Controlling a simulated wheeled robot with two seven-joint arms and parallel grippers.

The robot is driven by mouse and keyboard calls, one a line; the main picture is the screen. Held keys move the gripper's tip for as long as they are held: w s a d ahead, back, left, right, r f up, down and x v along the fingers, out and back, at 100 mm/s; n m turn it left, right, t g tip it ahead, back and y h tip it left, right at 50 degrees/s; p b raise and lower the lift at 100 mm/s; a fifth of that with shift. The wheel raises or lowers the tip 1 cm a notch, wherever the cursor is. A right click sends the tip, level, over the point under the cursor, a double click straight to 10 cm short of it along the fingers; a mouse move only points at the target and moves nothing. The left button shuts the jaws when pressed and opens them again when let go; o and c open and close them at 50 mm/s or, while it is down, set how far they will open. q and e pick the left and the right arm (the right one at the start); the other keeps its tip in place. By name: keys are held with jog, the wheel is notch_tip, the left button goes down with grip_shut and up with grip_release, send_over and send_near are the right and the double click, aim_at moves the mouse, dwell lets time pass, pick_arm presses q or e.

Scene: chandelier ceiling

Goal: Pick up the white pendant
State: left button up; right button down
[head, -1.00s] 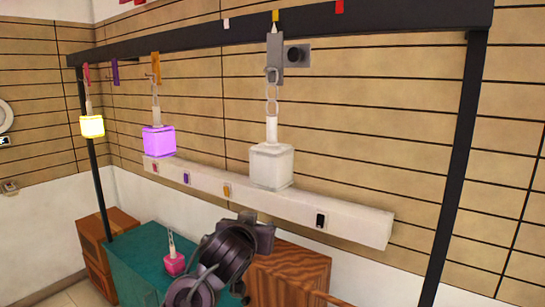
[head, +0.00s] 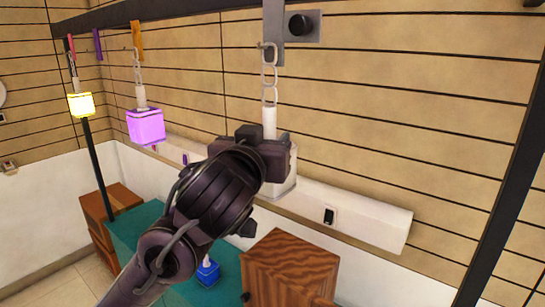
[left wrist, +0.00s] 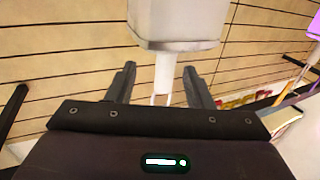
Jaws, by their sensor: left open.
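The white pendant (head: 283,187) hangs by a pale chain from a grey bracket, and its box is partly hidden behind my left gripper (head: 271,141). Its white stem (head: 270,123) shows above the gripper. In the left wrist view the white box (left wrist: 180,22) appears at the top, upside down. There the stem (left wrist: 163,78) runs between the two spread fingers of the left gripper (left wrist: 160,70). The fingers look open around the stem, with gaps on both sides. My right gripper is not in view.
A purple pendant (head: 146,127) and a yellow pendant (head: 81,105) hang to the left. A white wall rail (head: 370,222) with switches runs behind. Below are a blue pendant (head: 207,273), a teal cabinet (head: 125,235) and a wooden cabinet (head: 291,265). A black post (head: 500,220) stands right.

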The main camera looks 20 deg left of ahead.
aim_at(267, 130)
pick_arm(q)
jog(key=w+p, duration=0.1)
jog(key=w+a+p, duration=0.1)
jog(key=shift+w+r+p, duration=0.3)
jog(key=shift+r, duration=0.1)
jog(key=shift+w+f+p, duration=0.25)
jog(key=shift+w+p, duration=0.05)
jog(key=shift+w, duration=0.95)
jog(key=shift+w+f, duration=0.15)
jog(key=shift+w, duration=0.2)
jog(key=shift+s, duration=0.2)
jog(key=c, duration=0.8)
grip_shut()
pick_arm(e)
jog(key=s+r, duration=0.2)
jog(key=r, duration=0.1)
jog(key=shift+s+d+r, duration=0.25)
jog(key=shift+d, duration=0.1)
